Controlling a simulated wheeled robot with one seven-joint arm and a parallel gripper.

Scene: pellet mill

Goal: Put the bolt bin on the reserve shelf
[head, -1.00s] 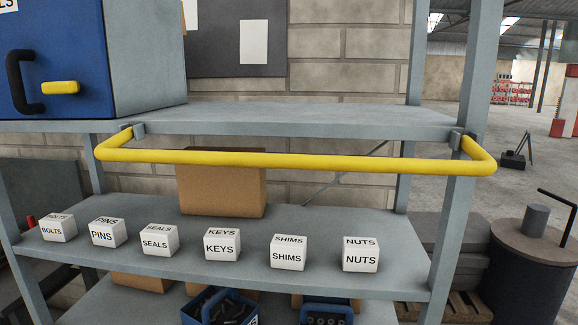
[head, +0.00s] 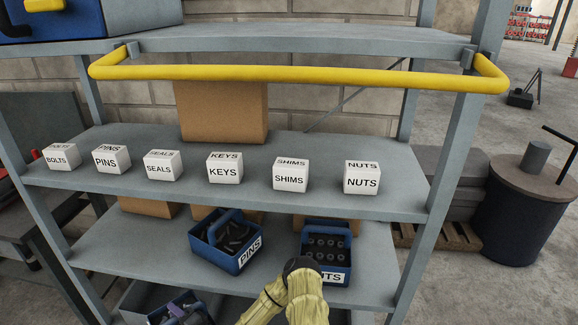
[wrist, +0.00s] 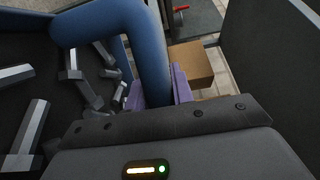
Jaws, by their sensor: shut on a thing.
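My gripper (wrist: 156,92) is shut on the blue handle of the bolt bin (wrist: 150,40) in the wrist view. Its lavender jaws show on either side of the handle. Several grey hex-headed bolts lie in the dark inside of the bin. In the head view a blue bin (head: 178,306) shows low at the left, cut by the frame's bottom edge, with my forearm reaching towards it. A white block marked BOLTS (head: 62,157) stands at the left end of the middle shelf (head: 250,193). No shelf in view is marked reserve.
A yellow rail (head: 300,76) juts out in front of the upper shelf (head: 290,40). Blue bins marked PINS (head: 226,240) and NUTS (head: 326,250) stand on the lower shelf (head: 382,250). Several more white label blocks line the middle shelf. A cardboard box (head: 222,112) stands behind them.

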